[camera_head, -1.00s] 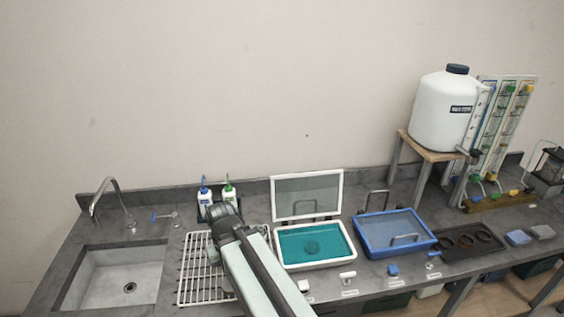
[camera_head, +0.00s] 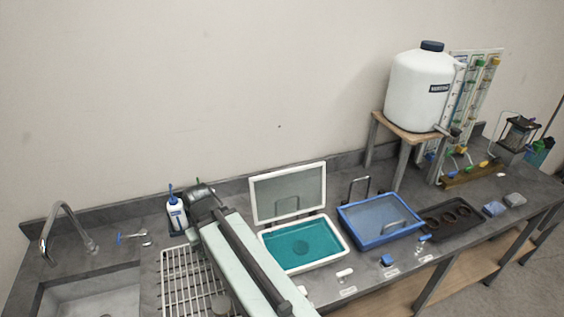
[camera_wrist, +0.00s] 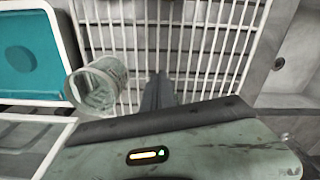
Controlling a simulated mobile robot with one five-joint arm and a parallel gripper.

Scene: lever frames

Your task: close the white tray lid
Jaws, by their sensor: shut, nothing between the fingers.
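The white tray (camera_head: 320,262) holds teal liquid and stands right of my arm in the head view. Its white-framed lid (camera_head: 288,191) with a greyish pane stands open, raised at the tray's back edge. In the wrist view, the tray (camera_wrist: 57,40) is at upper left, and a white frame that looks like the lid (camera_wrist: 58,150) is at lower left. My gripper (camera_wrist: 158,80) is shut and empty, over the white wire rack and apart from the tray. In the head view, I cannot make out its fingertips.
A clear glass vessel (camera_wrist: 97,85) is close left of my fingers, by the wire rack (camera_head: 180,280). A bottle (camera_head: 176,215) stands behind my arm. A blue tray (camera_head: 362,242) is right of the white tray. The sink (camera_head: 95,295) is at left.

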